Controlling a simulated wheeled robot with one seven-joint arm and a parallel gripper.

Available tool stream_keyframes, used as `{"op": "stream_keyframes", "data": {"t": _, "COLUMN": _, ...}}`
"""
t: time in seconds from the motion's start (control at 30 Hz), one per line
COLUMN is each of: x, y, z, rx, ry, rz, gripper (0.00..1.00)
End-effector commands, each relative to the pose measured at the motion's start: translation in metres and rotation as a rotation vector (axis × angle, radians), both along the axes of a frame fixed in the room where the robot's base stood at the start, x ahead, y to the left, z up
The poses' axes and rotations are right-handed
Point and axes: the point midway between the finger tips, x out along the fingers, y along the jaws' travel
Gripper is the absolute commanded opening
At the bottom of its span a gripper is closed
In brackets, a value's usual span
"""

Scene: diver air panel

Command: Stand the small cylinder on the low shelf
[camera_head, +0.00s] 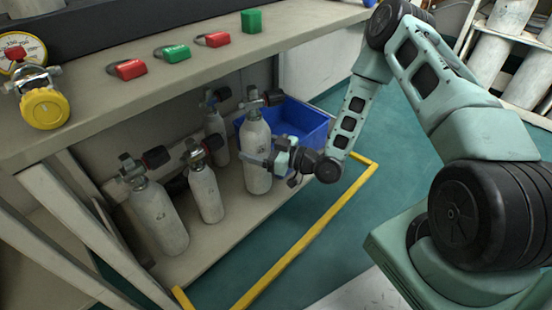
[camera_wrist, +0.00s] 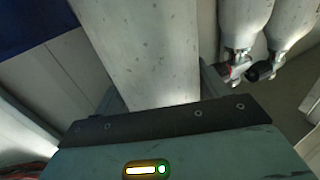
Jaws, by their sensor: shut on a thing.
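In the wrist view the small cylinder (camera_wrist: 150,50) fills the space between the jaws. Their fingertips are mostly hidden.
Several similar cylinders stand left of the held one, including a front one (camera_head: 160,220) and a middle one (camera_head: 207,193). A blue bin (camera_head: 305,122) is behind right. The bench above holds red and green padlocks (camera_head: 128,69) and a green block (camera_head: 251,21).

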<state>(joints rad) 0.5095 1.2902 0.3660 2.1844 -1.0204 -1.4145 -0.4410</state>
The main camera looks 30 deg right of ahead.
Motion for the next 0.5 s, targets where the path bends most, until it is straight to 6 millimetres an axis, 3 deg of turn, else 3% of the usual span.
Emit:
{"op": "stream_keyframes", "data": {"t": 0.13, "x": 0.016, "y": 0.014, "z": 0.001, "rx": 0.003, "ry": -0.008, "rz": 0.001, "gripper": 0.04}}
{"op": "stream_keyframes", "data": {"t": 0.5, "x": 0.033, "y": 0.029, "z": 0.001, "rx": 0.004, "ry": -0.009, "rz": 0.001, "gripper": 0.04}}
